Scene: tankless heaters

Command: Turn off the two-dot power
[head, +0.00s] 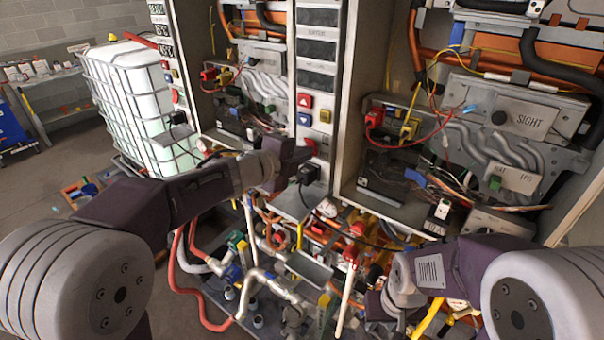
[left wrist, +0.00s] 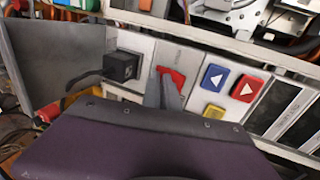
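A red switch (left wrist: 172,75) sits on the pale panel in the left wrist view, between a black plug (left wrist: 122,67) and the blue and red arrow buttons. In the head view a bit of the red switch (head: 311,145) shows just beyond my left gripper (head: 288,162). My left gripper's grey fingertips (left wrist: 166,94) are close together, at the lower edge of the red switch; I cannot tell whether they touch it. Dot markings are not legible. My right gripper (head: 393,315) is low at the right, its fingers not clear.
A red button (head: 305,100), a blue button (head: 304,119) and a yellow button (head: 326,116) are above the switch. The black plug (head: 308,174) and its cable are just below. Pipes and hoses crowd below; open heater cabinets stand either side.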

